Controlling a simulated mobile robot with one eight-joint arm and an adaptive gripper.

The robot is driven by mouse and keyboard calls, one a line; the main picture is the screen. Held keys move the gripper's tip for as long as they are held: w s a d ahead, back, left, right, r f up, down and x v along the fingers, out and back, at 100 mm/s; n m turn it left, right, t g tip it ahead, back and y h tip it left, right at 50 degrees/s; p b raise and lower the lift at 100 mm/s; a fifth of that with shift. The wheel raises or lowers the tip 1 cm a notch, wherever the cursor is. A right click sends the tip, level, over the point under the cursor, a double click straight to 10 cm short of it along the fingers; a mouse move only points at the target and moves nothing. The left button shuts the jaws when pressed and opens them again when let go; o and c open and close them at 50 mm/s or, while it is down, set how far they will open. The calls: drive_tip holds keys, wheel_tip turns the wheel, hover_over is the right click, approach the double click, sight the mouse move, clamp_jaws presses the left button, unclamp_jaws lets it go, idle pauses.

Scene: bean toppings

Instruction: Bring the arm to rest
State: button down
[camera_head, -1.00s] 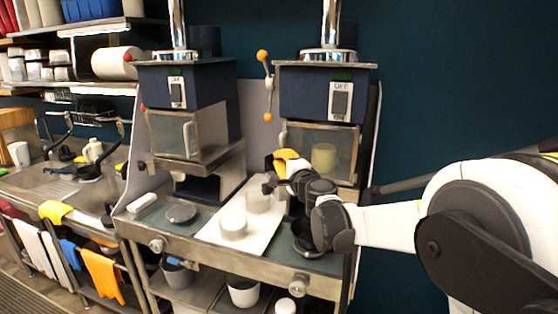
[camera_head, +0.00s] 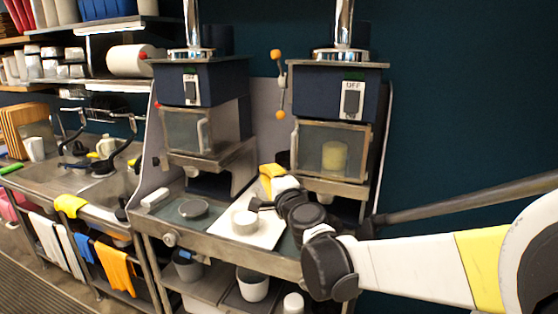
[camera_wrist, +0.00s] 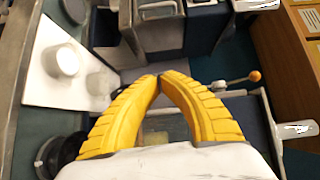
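My gripper (camera_head: 268,176) is in front of the right blue machine (camera_head: 336,90), over the back of the counter. In the wrist view its two yellow fingers (camera_wrist: 160,77) meet at the tips, with nothing seen between them. A white tray (camera_head: 262,238) lies on the counter to the lower left of my gripper. A white cup (camera_head: 245,222) stands on it. The wrist view shows two white cups on the tray, one nearer (camera_wrist: 62,62) and one beside it (camera_wrist: 102,81). My arm hides part of the counter's right side in the head view.
A second blue machine (camera_head: 200,85) stands to the left. A pale yellow container (camera_head: 334,156) sits behind the right machine's window. A lever with orange knobs (camera_head: 279,80) is between the machines. A sink (camera_head: 100,185) and hanging towels are further left. The dark wall at right is bare.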

drive_tip(key=s+d+f+n+g+h+b, duration=0.2)
drive_tip(key=s+d+f+n+g+b, duration=0.1)
drive_tip(key=s+d+f, duration=0.5)
drive_tip(key=s+d+f+n+g+h+b, duration=0.2)
drive_tip(key=s+d+f+n, duration=0.3)
drive_tip(key=s, duration=0.9)
drive_tip(key=s+d+f+n+g+h+b, duration=0.3)
drive_tip(key=s+d+f+n+g+b, duration=0.1)
drive_tip(key=s+d+f, duration=0.6)
drive_tip(key=s+d, duration=0.2)
drive_tip(key=d, duration=0.1)
drive_tip(key=shift+f+n, duration=0.3)
drive_tip(key=shift+a, duration=0.1)
